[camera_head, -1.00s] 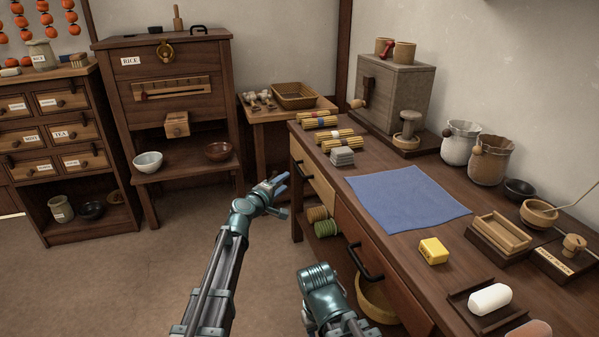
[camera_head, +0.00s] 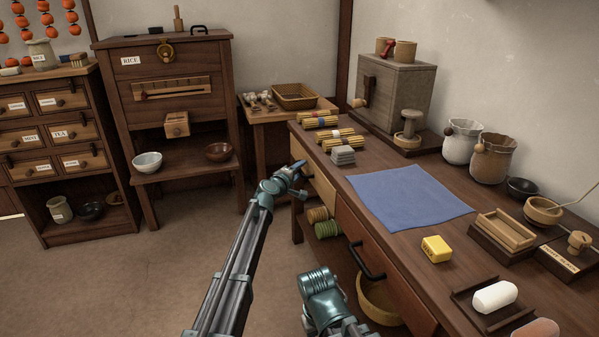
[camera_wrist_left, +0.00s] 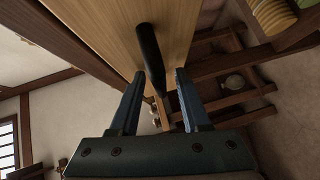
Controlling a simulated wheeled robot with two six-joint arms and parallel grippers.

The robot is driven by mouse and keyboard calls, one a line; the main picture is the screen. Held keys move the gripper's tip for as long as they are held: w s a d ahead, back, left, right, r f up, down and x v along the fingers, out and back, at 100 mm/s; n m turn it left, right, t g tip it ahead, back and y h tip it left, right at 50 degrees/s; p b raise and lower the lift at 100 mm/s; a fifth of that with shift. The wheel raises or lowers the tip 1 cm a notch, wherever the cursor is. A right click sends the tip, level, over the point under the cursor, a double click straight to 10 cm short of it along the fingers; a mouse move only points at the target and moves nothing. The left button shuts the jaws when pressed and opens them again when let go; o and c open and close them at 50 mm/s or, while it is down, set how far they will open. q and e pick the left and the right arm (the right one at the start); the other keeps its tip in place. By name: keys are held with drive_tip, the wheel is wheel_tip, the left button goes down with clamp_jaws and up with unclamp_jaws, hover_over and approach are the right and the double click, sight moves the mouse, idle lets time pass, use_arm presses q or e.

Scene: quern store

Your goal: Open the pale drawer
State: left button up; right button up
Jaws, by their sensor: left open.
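The pale drawer (camera_head: 320,190) is in the left part of the long bench's front, with a dark red-brown drawer (camera_head: 375,262) to its right. It looks shut. In the left wrist view the pale drawer front (camera_wrist_left: 112,22) fills the top, and its black bar handle (camera_wrist_left: 150,58) points down between my fingers. My left gripper (camera_head: 297,169) is at the handle in the head view, hiding most of it. In the left wrist view the left gripper (camera_wrist_left: 157,76) is open, its two fingers on either side of the handle's near end, not closed on it. My right gripper is not seen.
Rolled mats (camera_head: 326,229) and a round basket (camera_head: 378,302) are under the bench. The floor (camera_head: 130,270) left of the bench is clear.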

use_arm(q)
clamp_jaws()
idle(1.3)
